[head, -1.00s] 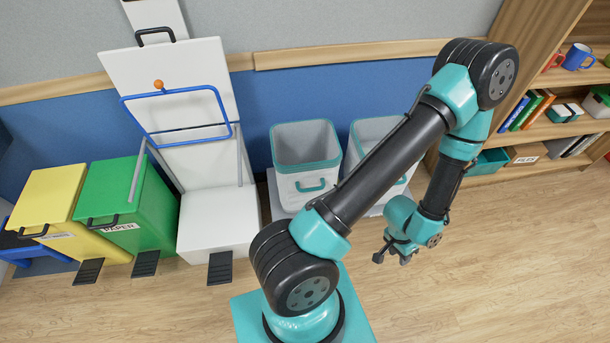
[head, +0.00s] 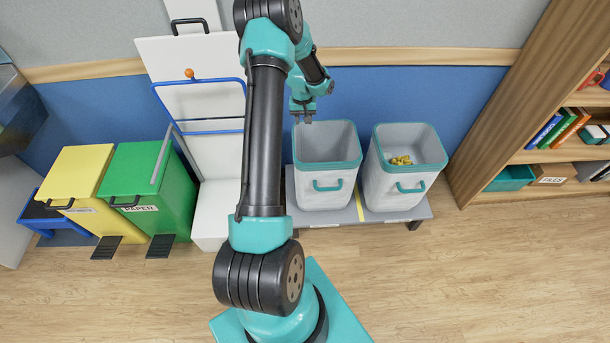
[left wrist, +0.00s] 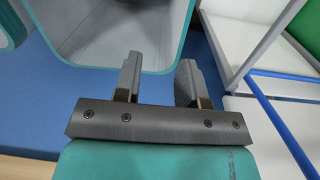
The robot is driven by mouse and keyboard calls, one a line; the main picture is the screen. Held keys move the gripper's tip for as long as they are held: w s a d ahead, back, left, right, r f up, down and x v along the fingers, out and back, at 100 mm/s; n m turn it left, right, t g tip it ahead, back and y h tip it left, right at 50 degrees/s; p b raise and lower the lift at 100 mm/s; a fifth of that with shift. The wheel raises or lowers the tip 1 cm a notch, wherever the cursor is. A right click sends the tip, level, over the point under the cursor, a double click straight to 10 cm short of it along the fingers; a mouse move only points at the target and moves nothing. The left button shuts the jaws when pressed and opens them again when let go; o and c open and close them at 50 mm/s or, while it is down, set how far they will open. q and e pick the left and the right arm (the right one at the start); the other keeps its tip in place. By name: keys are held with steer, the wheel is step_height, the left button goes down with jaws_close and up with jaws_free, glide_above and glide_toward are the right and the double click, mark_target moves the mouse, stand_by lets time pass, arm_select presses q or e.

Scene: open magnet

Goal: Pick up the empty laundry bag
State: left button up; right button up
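The empty laundry bag (head: 325,193) is pale grey with a teal rim and a teal front handle. It stands upright on a low grey stand, and its inside looks bare. A second, similar bag (head: 396,198) to its right holds some yellow items (head: 401,160). My left gripper (head: 303,120) is at the empty bag's back left rim corner, pointing down. In the left wrist view its two fingers (left wrist: 158,80) are apart with nothing between them. The empty bag's teal rim (left wrist: 100,63) shows beyond them; I cannot tell whether they touch it. My right gripper is not in view.
Left of the bags stand a white bin (head: 212,205) with a raised lid and blue frame, a green paper bin (head: 160,180) and a yellow bin (head: 80,175). A wooden bookshelf (head: 520,100) is at right. The floor in front is clear.

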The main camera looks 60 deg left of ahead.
arm_select(q)
steer(key=shift+n, duration=0.4)
steer(key=s+a, duration=0.1)
steer(key=s+a+r, duration=0.1)
steer(key=s+a, duration=0.1)
steer(key=a, duration=0.1)
steer(key=shift+r, duration=0.35)
step_height(320, 180, down, 12)
steer(key=shift+f, duration=0.15)
steer(key=f, duration=0.5)
steer(key=shift+w+d+f, duration=0.1)
steer(key=shift+d, duration=0.25)
